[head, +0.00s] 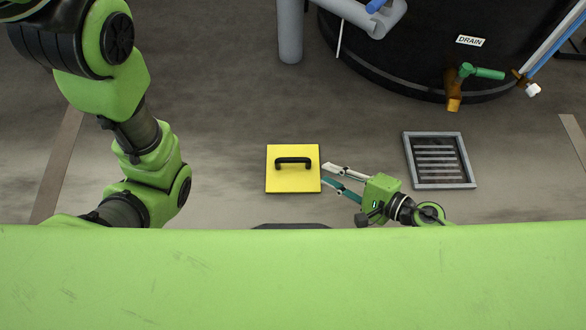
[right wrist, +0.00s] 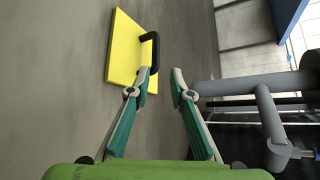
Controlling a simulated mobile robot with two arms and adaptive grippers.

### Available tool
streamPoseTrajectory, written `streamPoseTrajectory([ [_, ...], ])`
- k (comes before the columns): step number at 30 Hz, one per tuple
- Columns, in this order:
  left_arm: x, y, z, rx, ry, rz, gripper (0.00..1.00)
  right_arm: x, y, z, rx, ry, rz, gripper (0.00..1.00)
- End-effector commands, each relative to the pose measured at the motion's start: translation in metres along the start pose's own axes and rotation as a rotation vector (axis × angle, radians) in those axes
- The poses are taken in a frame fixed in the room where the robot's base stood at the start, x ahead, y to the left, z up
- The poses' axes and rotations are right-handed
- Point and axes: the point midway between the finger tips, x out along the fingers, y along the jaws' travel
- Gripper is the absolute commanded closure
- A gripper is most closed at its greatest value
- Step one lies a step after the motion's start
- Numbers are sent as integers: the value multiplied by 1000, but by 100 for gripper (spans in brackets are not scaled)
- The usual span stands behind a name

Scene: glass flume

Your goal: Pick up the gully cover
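The gully cover (head: 282,180) is a yellow square plate with a black bar handle (head: 294,162) on top. It lies flat on the floor in the middle of the head view. My right gripper (head: 326,173) is open beside the cover's right edge, its fingers pointing left toward it. In the right wrist view the cover (right wrist: 123,47) is at the upper left, with its handle standing out to the right. The fingers (right wrist: 160,82) are spread with nothing between them, and one fingertip overlaps the handle's lower end in the picture. My left gripper is out of view; only my left arm shows.
A metal-framed floor grate (head: 440,184) lies to the right of the cover. A large black tank (head: 420,50) with a green-handled drain tap (head: 482,72) stands behind. A grey pipe (head: 290,35) rises at the back. The floor left of the cover is clear.

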Motion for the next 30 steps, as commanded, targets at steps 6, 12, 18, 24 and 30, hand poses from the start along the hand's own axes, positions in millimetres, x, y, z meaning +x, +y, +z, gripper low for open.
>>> streamPoseTrajectory([
  [6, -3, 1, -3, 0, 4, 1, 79, 24, 6, -6, -45, 10, 10, 79],
  [12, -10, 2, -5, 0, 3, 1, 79, 64, 7, -6, -41, 10, 9, 79],
  [18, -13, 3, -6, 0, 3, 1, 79, 84, 8, -6, -39, 10, 12, 79],
  [24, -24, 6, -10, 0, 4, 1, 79, 105, 10, -9, -37, 8, 10, 79],
  [30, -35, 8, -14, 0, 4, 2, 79, 132, 10, -11, -38, 8, 10, 79],
])
